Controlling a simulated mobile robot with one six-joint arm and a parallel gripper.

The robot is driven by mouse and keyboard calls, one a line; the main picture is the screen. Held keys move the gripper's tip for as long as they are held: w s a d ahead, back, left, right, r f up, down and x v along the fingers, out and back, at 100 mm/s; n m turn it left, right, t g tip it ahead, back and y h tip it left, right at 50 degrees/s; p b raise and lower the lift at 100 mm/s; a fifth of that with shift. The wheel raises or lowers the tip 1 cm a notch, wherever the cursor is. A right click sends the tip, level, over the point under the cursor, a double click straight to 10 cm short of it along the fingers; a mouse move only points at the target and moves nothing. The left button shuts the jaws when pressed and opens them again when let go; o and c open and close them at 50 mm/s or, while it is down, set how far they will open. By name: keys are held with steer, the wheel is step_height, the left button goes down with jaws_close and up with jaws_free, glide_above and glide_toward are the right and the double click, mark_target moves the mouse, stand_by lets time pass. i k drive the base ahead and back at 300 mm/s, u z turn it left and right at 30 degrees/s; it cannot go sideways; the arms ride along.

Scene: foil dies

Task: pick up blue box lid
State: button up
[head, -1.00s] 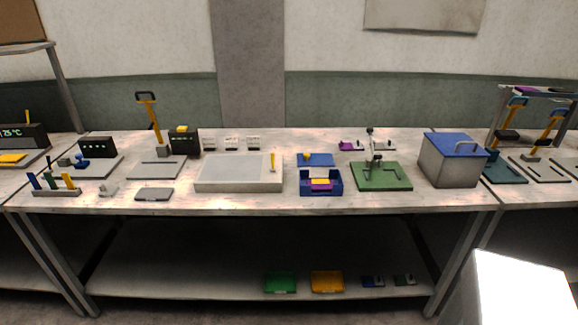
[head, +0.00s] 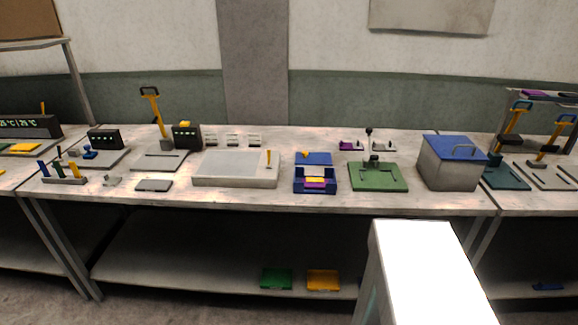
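A small open blue box (head: 315,187) stands near the front edge of the bench, with purple and yellow pieces inside. Just behind it lies a flat blue plate (head: 314,158) with a small yellow-orange piece at its left end; it may be the box's lid. A larger grey box (head: 447,172) to the right wears a blue lid (head: 455,148) with a handle on top. My gripper is not in view; only a white part of my arm shows at the bottom right, in front of the lower shelf.
The bench top (head: 230,198) also holds a pale grey tray (head: 235,183), a green plate with a stand (head: 377,178) and black display units (head: 186,137). Green (head: 276,278) and orange (head: 323,279) trays sit on the lower shelf. A rack stands at the far right.

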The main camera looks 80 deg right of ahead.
mark_target(305, 158)
steer(key=u, duration=0.85)
steer(key=k, duration=0.7)
steer(key=u, duration=0.35)
steer(key=k, duration=2)
steer(key=z, duration=0.55)
steer(key=i, duration=0.55)
steer(key=z, duration=0.05)
